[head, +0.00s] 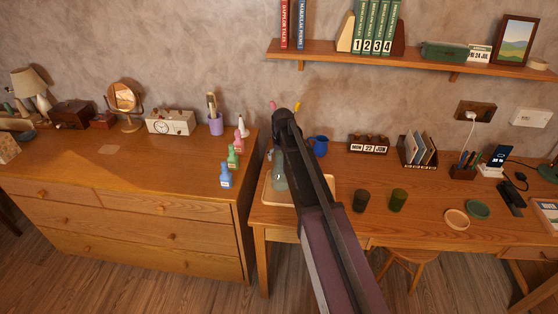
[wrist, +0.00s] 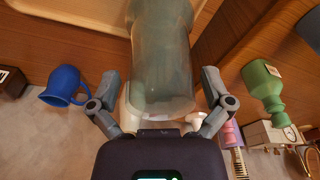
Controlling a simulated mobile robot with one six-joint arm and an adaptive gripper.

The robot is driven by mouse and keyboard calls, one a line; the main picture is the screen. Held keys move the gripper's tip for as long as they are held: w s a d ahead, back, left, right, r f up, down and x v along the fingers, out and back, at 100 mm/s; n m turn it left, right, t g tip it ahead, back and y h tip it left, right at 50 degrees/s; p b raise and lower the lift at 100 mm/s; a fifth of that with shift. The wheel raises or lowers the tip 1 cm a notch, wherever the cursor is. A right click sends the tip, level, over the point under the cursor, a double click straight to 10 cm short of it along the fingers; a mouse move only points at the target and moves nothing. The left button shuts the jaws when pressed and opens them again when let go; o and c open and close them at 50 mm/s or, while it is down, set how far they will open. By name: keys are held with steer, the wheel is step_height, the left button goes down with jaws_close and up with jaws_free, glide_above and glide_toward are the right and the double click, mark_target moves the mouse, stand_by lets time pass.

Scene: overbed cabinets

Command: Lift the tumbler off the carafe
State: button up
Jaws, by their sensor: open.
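A pale green, see-through glass vessel (wrist: 161,60) fills the upper middle of the wrist view, its broad rounded end towards my gripper. I cannot tell where tumbler and carafe meet. In the head view the glass carafe (head: 279,178) stands on a light wooden tray (head: 329,190) at the desk's left end, and my arm hides part of it. The tumbler cannot be picked out there. My gripper (wrist: 161,82) is open, one finger on each side of the glass, with small gaps showing.
A blue jug (head: 320,145) stands right of the carafe; it also shows in the wrist view (wrist: 63,86). Several coloured bottles (head: 226,175) line the dresser's edge at left. A shelf (head: 400,58) hangs above.

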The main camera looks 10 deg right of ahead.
stand_by(0.3)
steer(key=c, duration=1.1)
steer(key=shift+r, duration=0.15)
step_height(320, 180, up, 10)
steer(key=p, duration=1)
